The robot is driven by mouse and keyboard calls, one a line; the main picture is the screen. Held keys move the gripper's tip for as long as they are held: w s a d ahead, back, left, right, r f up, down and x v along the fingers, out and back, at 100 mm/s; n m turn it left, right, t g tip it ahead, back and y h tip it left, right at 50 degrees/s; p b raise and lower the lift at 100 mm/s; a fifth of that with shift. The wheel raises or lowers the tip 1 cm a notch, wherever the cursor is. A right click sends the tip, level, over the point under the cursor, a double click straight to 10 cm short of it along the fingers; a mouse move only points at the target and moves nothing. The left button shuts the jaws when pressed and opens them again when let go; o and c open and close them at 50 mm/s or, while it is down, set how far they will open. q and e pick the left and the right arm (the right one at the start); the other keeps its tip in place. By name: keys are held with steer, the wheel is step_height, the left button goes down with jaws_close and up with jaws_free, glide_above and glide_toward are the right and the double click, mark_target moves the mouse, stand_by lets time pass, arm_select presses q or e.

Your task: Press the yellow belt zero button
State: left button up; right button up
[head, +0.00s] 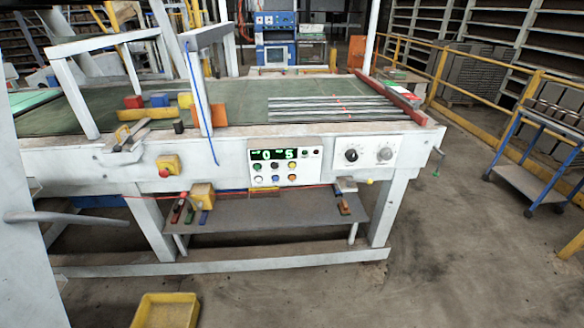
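A white control panel (285,167) is set in the front of the long white conveyor table. Its dark display (274,155) shows green digits that read like 0 and 5. Below the display are rows of small round buttons. One at the lower right looks yellow-orange (292,177); a blue one (275,177) sits to its left. The labels are too small to read, so I cannot confirm which is belt zero. Neither of my grippers is in view, and nothing covers the panel.
A grey shelf (265,212) juts out below. A yellow bin (166,310) sits on the floor. The floor in front is mostly clear.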

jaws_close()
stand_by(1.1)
